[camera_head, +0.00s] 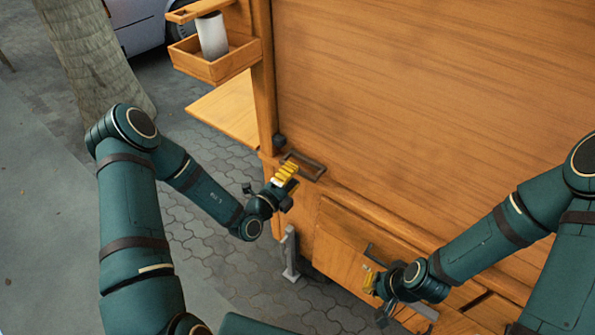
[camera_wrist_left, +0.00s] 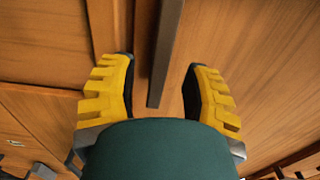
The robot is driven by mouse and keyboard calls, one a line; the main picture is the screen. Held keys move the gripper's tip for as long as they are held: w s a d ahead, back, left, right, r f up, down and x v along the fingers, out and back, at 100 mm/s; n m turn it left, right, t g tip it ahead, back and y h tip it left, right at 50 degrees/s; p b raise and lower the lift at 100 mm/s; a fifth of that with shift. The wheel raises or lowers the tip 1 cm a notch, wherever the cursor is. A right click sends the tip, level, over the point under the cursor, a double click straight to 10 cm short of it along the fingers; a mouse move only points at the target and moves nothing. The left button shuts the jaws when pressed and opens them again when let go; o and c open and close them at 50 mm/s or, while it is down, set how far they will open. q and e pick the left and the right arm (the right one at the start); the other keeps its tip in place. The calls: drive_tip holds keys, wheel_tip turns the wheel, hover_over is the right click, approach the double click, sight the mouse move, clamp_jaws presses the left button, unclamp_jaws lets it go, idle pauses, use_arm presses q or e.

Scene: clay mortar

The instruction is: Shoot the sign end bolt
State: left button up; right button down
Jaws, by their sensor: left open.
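A dark metal rectangular fitting (camera_head: 316,175) sits on the wooden cart's ledge, by the corner post; I cannot tell if it is the sign end bolt. My left gripper (camera_head: 286,176), with yellow fingers, is just left of it. In the left wrist view my left gripper (camera_wrist_left: 158,88) is open and empty. A grey metal bar (camera_wrist_left: 166,55) runs down from the top edge between its two fingers, touching neither visibly. My right gripper (camera_head: 371,281) is low by the cart's front drawer, small and partly hidden, so its jaws are unclear.
The wooden cart (camera_head: 430,80) fills the right side. A bar handle (camera_head: 385,257) is on its drawer front. A wooden box (camera_head: 215,65) holding a white cylinder and a side shelf (camera_head: 228,110) stick out left. A grey post (camera_head: 290,255) stands below. Paving lies left.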

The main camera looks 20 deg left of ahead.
use_arm(q)
drive_tip(key=shift+x, duration=1.35)
clamp_jaws()
